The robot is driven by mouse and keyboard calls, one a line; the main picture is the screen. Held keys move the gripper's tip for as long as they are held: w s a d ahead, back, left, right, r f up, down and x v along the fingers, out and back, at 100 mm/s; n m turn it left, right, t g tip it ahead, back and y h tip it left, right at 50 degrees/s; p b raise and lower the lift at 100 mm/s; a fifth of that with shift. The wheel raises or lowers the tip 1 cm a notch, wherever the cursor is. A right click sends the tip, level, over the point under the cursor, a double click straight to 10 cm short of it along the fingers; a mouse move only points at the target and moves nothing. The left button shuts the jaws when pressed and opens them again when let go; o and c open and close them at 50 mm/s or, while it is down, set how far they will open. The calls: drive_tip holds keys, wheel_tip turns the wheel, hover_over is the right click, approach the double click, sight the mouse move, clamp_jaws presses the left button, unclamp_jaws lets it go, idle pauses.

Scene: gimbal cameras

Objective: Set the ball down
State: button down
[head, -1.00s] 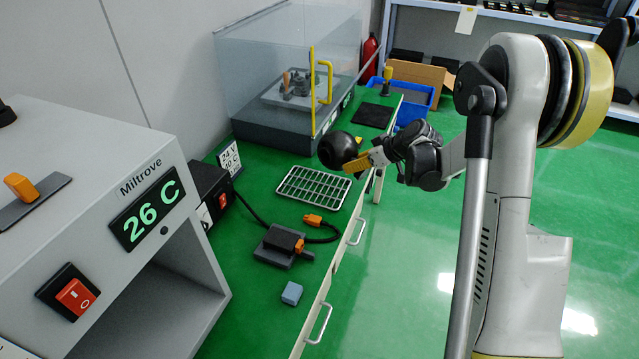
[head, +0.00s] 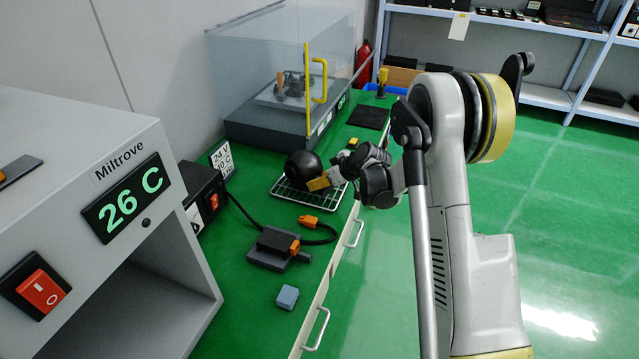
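The black ball (head: 303,165) is at the back part of the wire rack (head: 331,202) on the green bench. It is at rack level or just above it; I cannot tell whether it bears on the wires. My gripper (head: 318,183) reaches in from the right, with its yellow finger against the ball's lower right side. It appears shut on the ball; the far finger is hidden behind the ball.
A clear-walled case (head: 270,75) with a yellow handle stands behind. A dark power box (head: 203,190), a cabled dark block (head: 272,246) and a blue-grey cube (head: 287,297) lie nearer. The Miltrove oven (head: 80,130) is at left. A black mat (head: 368,117) lies behind.

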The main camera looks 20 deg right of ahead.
drive_tip(key=c, duration=1)
unclamp_jaws()
drive_tip(key=shift+o, duration=0.2)
